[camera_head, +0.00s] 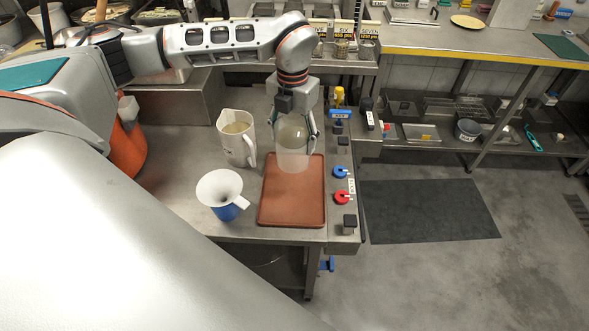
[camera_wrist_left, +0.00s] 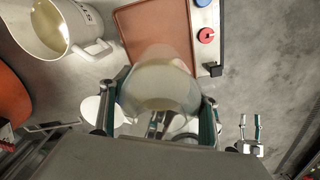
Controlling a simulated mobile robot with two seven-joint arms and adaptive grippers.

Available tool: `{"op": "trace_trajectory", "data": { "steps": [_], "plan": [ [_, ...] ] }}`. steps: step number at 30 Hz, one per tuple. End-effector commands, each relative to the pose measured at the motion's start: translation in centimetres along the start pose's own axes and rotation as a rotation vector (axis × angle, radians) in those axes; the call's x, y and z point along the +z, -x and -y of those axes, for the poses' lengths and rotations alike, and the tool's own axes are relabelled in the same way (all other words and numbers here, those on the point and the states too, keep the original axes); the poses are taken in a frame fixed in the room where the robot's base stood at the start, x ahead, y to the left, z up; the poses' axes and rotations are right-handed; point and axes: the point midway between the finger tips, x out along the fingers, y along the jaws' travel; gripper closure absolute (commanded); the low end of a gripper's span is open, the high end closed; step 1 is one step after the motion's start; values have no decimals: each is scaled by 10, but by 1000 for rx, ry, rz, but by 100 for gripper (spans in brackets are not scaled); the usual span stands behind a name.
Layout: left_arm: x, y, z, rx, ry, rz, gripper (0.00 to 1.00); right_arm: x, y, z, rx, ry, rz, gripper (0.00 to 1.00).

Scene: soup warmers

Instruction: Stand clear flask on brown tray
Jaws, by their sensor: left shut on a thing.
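The clear flask (camera_head: 293,158) is see-through, with pale liquid inside. My left gripper (camera_head: 295,128) is shut on it from above, with one finger on each side, and the flask looks upright. In the left wrist view the flask (camera_wrist_left: 158,85) sits between the finger pads. The brown tray (camera_head: 292,205) lies flat on the steel counter and is empty. The flask's lower part overlaps the tray's back part in the head view; I cannot tell whether it touches. My right gripper (camera_wrist_left: 250,133) appears small in the left wrist view, its fingers apart and empty.
A white jug (camera_head: 236,138) with pale liquid stands left of the flask. A white funnel on a blue mug (camera_head: 228,206) stands left of the tray. A control strip with a blue knob (camera_head: 341,172) and a red knob (camera_head: 341,197) runs along the tray's right side.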

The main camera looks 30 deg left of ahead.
Motion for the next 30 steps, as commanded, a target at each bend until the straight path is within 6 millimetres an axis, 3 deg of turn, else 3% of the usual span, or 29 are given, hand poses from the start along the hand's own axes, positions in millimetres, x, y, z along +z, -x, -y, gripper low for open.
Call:
{"op": "trace_trajectory", "data": {
  "steps": [3, 9, 17, 24, 30],
  "plan": [
    [-1, -30, 0, 0, 0, -4, 79, 3, -2, -1, 2, 4, 2, 60],
    [0, -62, 1, -1, 1, 0, 79, 4, -4, -4, 7, 8, 0, 60],
    [1, -76, 1, -1, 0, 2, 79, -2, -5, -7, 13, 11, -12, 60],
    [0, -109, 0, -1, 1, -1, 79, 2, -8, -6, 13, 14, -9, 60],
    [1, -112, 0, -1, 1, 3, 79, 1, -8, -7, 14, 16, -10, 60]
  ]
}}
